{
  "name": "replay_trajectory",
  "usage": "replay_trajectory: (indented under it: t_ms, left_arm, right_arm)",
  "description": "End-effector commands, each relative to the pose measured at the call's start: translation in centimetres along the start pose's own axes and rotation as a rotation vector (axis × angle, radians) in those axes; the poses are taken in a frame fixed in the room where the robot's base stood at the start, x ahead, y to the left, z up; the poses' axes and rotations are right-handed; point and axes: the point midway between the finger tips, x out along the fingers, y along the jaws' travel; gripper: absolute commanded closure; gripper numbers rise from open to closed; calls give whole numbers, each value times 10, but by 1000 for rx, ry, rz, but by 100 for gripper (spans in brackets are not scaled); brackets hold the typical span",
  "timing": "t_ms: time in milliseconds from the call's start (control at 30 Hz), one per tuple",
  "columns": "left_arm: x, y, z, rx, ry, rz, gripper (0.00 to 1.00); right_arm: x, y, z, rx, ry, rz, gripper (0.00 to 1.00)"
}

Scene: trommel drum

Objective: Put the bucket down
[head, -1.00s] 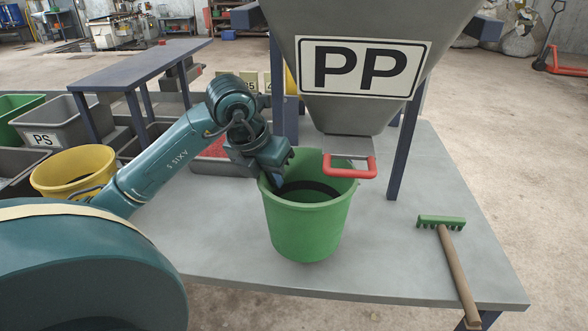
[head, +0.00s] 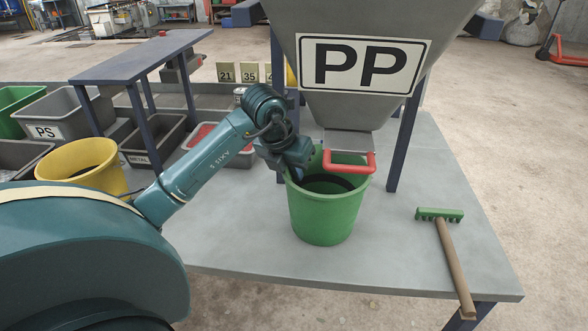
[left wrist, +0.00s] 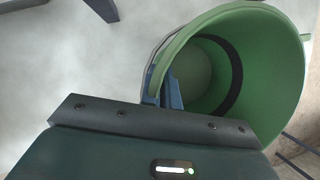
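The green bucket (head: 326,218) is upright over the grey table, below the hopper marked PP (head: 385,105). I cannot tell whether its base touches the table. My left gripper (head: 292,170) is shut on the bucket's left rim. In the left wrist view, the blue fingers (left wrist: 165,92) grip the rim, one of them inside the bucket (left wrist: 272,85). A dark band curves around the inside, and no contents show there. The hopper's red handle (head: 350,168) hangs in front of the bucket's far rim. My right gripper is not in view.
A green-headed rake (head: 440,214) lies at the table's right. The table front (head: 390,262) is bare. A yellow bucket (head: 82,165) and grey bins (head: 60,112) stand at the left. Blue hopper posts (head: 405,140) rise beside the hopper.

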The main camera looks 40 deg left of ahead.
Motion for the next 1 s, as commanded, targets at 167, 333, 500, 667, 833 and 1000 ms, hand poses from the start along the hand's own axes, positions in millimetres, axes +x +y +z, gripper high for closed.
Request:
replay_trajectory:
  t_ms: [167,333,500,667,833,1000]
  left_arm:
    - [2,0,-1,1,0,0,87]
    - [2,0,-1,0,0,0,75]
    - [1,0,-1,0,0,0,75]
    - [-6,0,1,0,-3,0,75]
    - [-36,1,2,2,-5,3,75]
    - [-75,0,2,1,-6,2,75]
  right_arm:
    - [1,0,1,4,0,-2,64]
    - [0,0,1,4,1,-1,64]
    - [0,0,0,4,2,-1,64]
    - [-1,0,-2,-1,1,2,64]
    - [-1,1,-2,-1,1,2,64]
    - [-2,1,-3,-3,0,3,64]
